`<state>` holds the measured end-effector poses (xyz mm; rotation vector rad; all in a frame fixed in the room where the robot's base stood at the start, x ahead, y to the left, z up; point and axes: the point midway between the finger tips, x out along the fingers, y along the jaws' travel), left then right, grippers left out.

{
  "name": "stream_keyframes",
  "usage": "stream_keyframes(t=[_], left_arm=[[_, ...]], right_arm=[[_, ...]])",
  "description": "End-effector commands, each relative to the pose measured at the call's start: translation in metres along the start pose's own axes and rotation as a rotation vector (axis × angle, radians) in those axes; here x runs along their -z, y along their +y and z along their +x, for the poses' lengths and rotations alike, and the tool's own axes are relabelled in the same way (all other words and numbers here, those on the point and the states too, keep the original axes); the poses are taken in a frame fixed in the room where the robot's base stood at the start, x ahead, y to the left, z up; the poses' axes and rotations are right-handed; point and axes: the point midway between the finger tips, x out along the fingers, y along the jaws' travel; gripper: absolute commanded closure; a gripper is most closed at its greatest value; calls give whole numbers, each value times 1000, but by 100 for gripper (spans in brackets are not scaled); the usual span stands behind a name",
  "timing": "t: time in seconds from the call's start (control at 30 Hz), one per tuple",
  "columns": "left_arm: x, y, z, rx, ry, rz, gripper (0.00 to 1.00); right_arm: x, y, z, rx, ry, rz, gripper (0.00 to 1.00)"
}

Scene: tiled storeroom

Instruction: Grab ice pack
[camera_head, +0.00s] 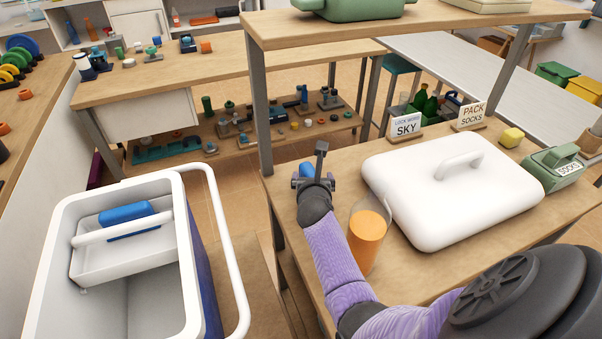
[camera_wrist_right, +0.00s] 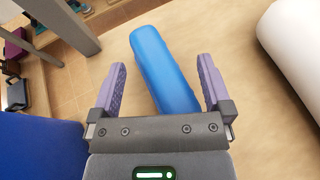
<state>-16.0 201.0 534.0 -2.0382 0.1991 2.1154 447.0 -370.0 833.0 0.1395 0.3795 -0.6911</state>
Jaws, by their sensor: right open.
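A blue ice pack (camera_wrist_right: 162,68) lies on the wooden table top in the right wrist view. In the head view a small part of it (camera_head: 306,170) shows beyond my right gripper (camera_head: 313,183). The fingers of this gripper are open, one on each side of the near part of the pack in the wrist view. I see gaps and cannot tell the height of the fingers over the table. A second blue block (camera_head: 127,216) lies in the white tray of the cooler (camera_head: 50,235) at left. My left gripper is not in view.
A large white lid (camera_head: 410,205) and a clear cup with orange contents (camera_head: 367,240) stand right of my right forearm. A table post (camera_head: 262,110) rises near the gripper. Signs (camera_head: 405,125) stand behind. The cooler's handle (camera_head: 238,270) sticks up at left.

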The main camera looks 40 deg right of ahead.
Motion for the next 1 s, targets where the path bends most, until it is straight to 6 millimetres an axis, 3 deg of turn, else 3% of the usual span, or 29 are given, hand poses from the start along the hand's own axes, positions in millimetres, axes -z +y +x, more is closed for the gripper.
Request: stream_keyframes(t=[0.2, 0.67, 1.0], left_arm=[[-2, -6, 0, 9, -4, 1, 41], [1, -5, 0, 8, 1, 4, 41], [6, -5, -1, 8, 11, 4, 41]], right_arm=[[0, -1, 0, 0, -1, -2, 2], [1, -1, 0, 0, 1, -2, 100], [-1, -1, -1, 0, 1, -3, 100]])
